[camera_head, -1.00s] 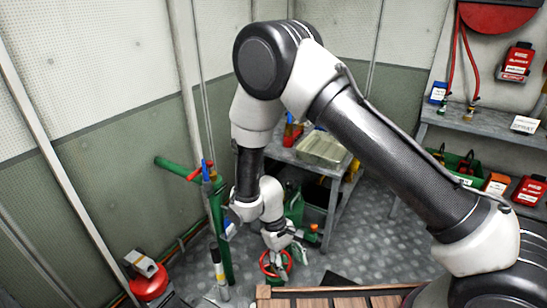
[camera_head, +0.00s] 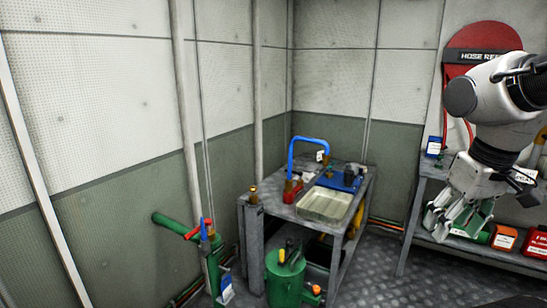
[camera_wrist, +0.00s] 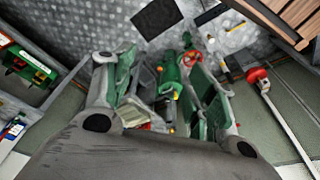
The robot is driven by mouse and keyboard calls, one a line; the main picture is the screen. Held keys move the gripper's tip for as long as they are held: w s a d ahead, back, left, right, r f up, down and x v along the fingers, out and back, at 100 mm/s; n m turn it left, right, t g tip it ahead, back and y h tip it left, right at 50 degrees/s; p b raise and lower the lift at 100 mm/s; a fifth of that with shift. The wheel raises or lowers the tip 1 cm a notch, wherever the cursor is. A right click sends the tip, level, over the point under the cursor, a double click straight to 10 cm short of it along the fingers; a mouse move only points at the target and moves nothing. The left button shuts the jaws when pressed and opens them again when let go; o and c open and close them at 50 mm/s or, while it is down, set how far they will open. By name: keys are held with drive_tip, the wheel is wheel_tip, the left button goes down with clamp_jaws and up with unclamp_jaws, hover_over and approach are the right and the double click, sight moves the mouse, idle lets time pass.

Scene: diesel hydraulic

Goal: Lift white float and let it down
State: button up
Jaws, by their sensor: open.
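I cannot pick out a white float for certain in either view. My gripper (camera_head: 446,222) is open and empty, held in the air at the right of the head view. It overlaps the right-hand shelf in the picture. In the wrist view my gripper (camera_wrist: 168,85) has its two finger sets spread wide, with the floor and green equipment seen between them. No contact with any object shows.
A metal bench (camera_head: 345,235) holds a shallow tray (camera_head: 325,204) and a blue bent pipe (camera_head: 308,143). A green container (camera_head: 285,280) stands before it, and a green pipe (camera_head: 176,225) is to its left. A shelf (camera_head: 420,165) stands at right.

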drive_tip(key=d+r, duration=0.1)
drive_tip(key=s+d+r+m+t, duration=0.1)
drive_tip(key=d+r+t, duration=0.1)
drive_tip(key=shift+s+r+m, duration=0.2)
drive_tip(key=shift+s+m, duration=0.1)
drive_tip(key=shift+s, duration=0.05)
